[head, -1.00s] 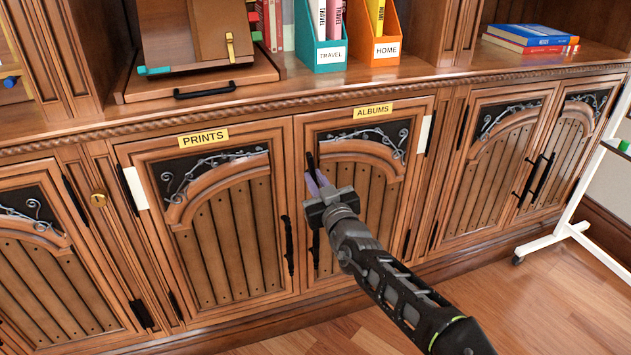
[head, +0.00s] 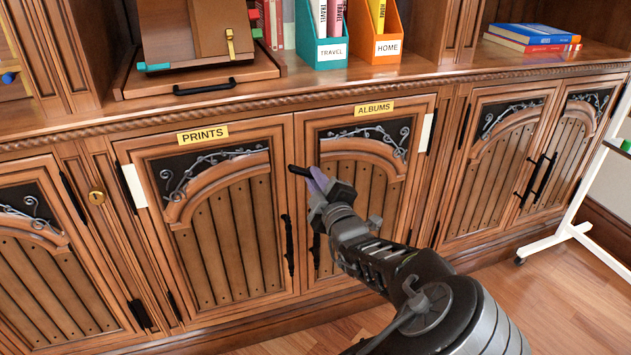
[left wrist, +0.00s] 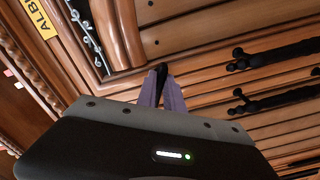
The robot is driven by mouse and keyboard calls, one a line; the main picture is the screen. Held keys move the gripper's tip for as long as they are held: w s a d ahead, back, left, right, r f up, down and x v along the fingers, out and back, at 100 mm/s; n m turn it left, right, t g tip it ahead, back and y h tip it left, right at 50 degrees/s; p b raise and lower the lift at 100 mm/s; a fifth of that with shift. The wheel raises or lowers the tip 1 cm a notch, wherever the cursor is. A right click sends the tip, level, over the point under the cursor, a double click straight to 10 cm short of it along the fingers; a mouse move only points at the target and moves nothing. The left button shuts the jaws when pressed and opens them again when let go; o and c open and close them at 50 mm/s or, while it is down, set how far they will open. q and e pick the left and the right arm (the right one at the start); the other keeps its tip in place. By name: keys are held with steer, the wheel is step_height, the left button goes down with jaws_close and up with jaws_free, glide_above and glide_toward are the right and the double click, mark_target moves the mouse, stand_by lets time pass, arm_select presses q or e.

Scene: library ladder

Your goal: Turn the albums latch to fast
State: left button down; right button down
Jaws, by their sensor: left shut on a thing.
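The albums door (head: 345,210) is closed, with a yellow ALBUMS label (head: 374,108) above it. The albums latch (head: 299,170) is a small black lever at the door's upper left edge. It lies nearly level, its free end pointing left across the seam toward the prints door (head: 235,235). My left gripper (head: 317,180) is shut on the latch with its purple fingers. In the left wrist view the latch's dark tip (left wrist: 161,70) shows between the fingertips (left wrist: 161,92); the fingers hide the rest. My right gripper is not in view.
Black pull handles (head: 288,245) hang on both sides of the seam below the latch. The counter above holds a teal TRAVEL file box (head: 331,52) and an orange HOME one (head: 387,47). A white stand (head: 575,228) is at the right.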

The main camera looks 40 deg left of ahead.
arm_select(q)
steer(key=n+b, duration=0.1)
steer(key=n, duration=0.2)
steer(key=shift+f+n, duration=0.15)
steer(key=shift+n, duration=0.15)
steer(key=shift+n+b, duration=0.45)
steer(key=shift+n, duration=0.75)
steer(key=c, duration=1.5)
jaws_free()
steer(key=shift+o, duration=0.2)
